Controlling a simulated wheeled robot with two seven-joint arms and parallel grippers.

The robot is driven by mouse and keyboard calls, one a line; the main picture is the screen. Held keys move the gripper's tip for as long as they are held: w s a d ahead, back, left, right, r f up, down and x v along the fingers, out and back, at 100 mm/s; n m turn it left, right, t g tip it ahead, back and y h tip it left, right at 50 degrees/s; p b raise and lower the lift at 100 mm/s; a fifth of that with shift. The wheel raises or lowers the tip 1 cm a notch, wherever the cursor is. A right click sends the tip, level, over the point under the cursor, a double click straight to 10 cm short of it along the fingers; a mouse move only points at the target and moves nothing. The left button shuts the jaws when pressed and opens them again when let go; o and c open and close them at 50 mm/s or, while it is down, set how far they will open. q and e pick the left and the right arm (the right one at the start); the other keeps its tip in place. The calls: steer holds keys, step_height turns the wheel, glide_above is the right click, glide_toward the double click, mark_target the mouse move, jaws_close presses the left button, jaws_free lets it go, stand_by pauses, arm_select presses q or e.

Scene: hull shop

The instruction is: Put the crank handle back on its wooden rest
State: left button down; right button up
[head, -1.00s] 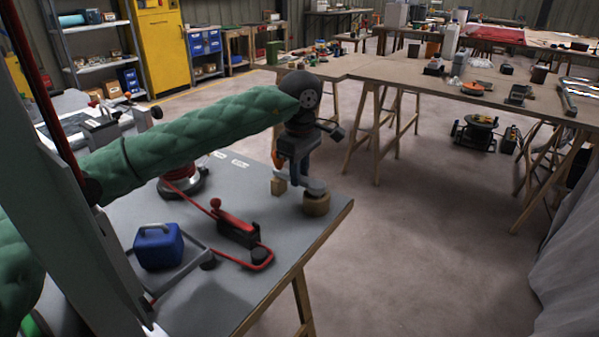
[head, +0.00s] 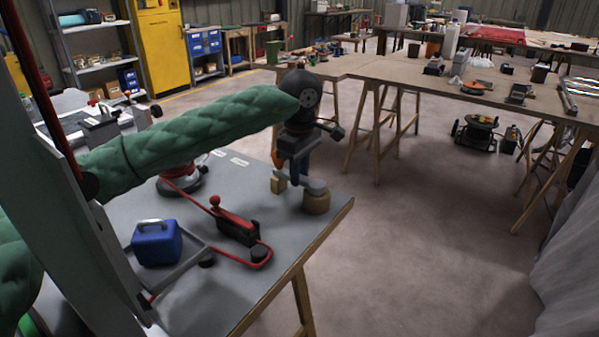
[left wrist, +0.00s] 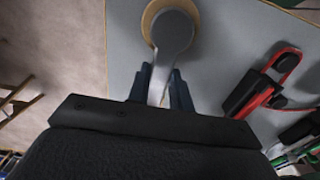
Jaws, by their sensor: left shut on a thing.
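The crank handle (head: 316,187) is a grey arm with a rounded end and an orange part (head: 277,159) beside my gripper. My left gripper (head: 299,175) points down over the bench and is shut on the grey arm. In the left wrist view the fingers (left wrist: 161,90) close around the arm, and the crank's round end (left wrist: 173,30) lies over a round wooden block. The wooden rest shows as this round block (head: 316,204) and a small upright block (head: 278,185) to its left. I cannot tell whether the crank touches them. My right gripper is not in view.
The grey bench (head: 225,300) holds a blue box with a handle (head: 157,245), a red and black clamp-like tool (head: 236,227) and a red-based round device (head: 182,182). The bench's wooden edge (head: 335,224) is close right of the round block. Open floor lies beyond.

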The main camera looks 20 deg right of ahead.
arm_select(q)
steer(key=c, duration=0.8)
jaws_free()
steer(key=shift+o, duration=0.2)
steer(key=shift+r, duration=0.2)
steer(key=shift+r+p, duration=1)
steer(key=shift+r, duration=2.85)
